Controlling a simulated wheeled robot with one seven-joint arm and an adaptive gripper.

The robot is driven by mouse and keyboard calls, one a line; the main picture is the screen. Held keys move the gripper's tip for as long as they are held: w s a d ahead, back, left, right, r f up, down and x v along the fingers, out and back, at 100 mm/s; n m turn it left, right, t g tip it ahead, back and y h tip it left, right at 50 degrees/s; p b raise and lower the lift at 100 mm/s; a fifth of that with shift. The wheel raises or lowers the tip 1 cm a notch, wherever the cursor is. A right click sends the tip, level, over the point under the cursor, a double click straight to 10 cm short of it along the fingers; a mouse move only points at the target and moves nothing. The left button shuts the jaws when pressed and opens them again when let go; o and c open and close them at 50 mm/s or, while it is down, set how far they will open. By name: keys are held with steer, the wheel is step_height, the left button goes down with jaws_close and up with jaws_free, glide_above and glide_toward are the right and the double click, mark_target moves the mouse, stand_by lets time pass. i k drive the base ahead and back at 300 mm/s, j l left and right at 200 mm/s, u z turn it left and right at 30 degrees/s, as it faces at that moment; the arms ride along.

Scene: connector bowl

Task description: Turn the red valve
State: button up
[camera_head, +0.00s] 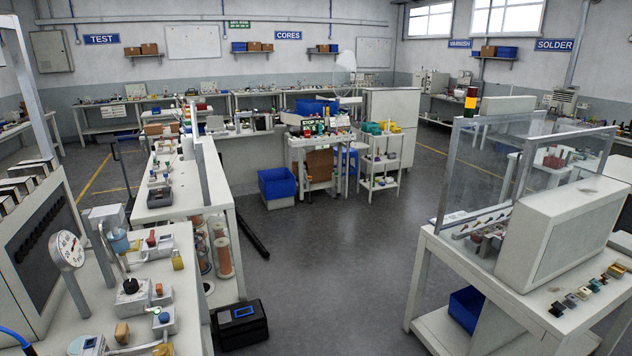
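No part that I can be sure is the red valve stands out. On the near left bench (92,290), a small red piece (151,238) sits by a grey box, and a smaller red piece (158,288) shows on another box below it. Both are too small to tell whether either is a valve. A white round dial gauge (67,250) stands upright on the left of that bench. A black knob (130,286) sits on a grey box. My gripper is not in view.
A black case with a blue panel (240,324) stands on the floor beside the left bench. A blue bin (277,186) stands farther back. A bench with clear screens (490,280) is at right. The grey floor (335,260) between is open.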

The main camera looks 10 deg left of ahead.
mark_target(151, 240)
steer(key=i+u, duration=0.15)
steer(key=i, duration=0.3)
steer(key=i+l+u, duration=0.1)
steer(key=i, duration=0.4)
steer(key=i+l+u, duration=0.15)
steer(key=i, duration=0.3)
steer(key=i+j+u, duration=0.25)
steer(key=i, duration=0.35)
steer(key=i+j+u, duration=0.3)
steer(key=i, duration=0.35)
steer(key=i+j+u, duration=0.1)
steer(key=i+u, duration=0.15)
steer(key=i, duration=0.45)
steer(key=i+j, duration=0.25)
steer(key=j+z, duration=0.05)
steer(key=j, duration=0.05)
